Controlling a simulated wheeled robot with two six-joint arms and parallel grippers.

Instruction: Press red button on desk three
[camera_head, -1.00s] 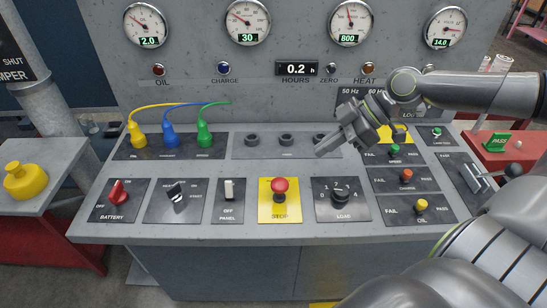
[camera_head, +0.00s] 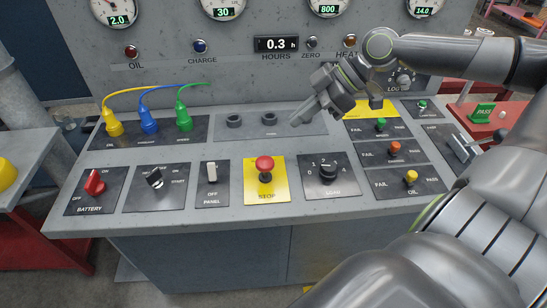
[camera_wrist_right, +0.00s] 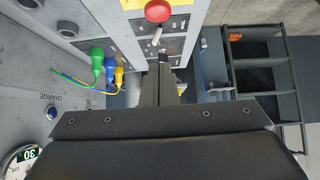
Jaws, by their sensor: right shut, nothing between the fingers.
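The red mushroom button (camera_head: 264,164) stands on a yellow plate marked STOP (camera_head: 267,192), in the front row of the grey desk. It also shows in the right wrist view (camera_wrist_right: 157,11), at the top edge, beyond my fingertips. My right gripper (camera_head: 296,121) is shut and empty. It hangs over the dark socket panel, behind and to the right of the red button and apart from it. In the right wrist view my closed fingers (camera_wrist_right: 162,65) point up the picture toward the button. My left gripper is not in view.
Left of the button are the panel switch (camera_head: 212,172), start switch (camera_head: 155,179) and red battery switch (camera_head: 95,182). Yellow, blue and green plugs (camera_head: 150,122) stand behind. Gauges line the upright panel.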

